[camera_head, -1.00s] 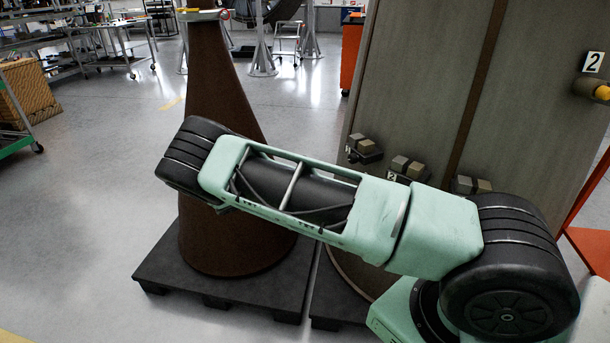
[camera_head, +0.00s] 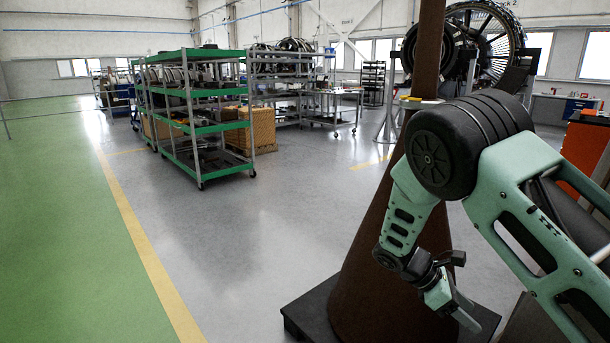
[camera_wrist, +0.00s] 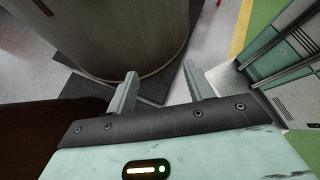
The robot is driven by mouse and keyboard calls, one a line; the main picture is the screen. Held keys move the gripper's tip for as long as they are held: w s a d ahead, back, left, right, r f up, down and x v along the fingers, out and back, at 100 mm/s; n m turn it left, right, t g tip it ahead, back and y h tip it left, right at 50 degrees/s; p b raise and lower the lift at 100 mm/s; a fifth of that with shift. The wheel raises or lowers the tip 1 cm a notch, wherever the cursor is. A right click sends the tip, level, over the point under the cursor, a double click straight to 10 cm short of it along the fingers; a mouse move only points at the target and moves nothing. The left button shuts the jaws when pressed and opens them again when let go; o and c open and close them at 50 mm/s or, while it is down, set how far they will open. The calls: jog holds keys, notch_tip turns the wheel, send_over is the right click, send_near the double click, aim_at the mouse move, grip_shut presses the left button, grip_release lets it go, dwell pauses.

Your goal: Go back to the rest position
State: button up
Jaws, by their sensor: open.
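My gripper (camera_head: 456,307) hangs low at the right of the head view, in front of the brown cone (camera_head: 385,240). In the wrist view my gripper (camera_wrist: 163,88) shows its two grey fingers spread apart with nothing between them. Whether it touches the cone cannot be told from the head view. My green arm with its black joint bends down from the right edge.
The brown cone stands on a dark pallet (camera_head: 305,318). A green shelving cart (camera_head: 200,125) stands back left beside a wicker-like crate (camera_head: 258,128). Grey floor (camera_head: 250,230) and a green lane with a yellow line lie open at left. A large engine ring is behind.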

jog(key=s+a+r+m+t+y+p, duration=0.2)
jog(key=s+a+r+y, duration=0.3)
jog(key=s+a+r, duration=0.5)
jog(key=s+a+r+m+t+y+p, duration=0.2)
jog(key=s+a+r+m+y, duration=0.3)
jog(key=s+a+r, duration=0.5)
jog(key=s+p, duration=0.1)
jog(key=s, duration=0.5)
jog(key=shift+s+a+r+y, duration=0.2)
jog(key=shift+y, duration=0.1)
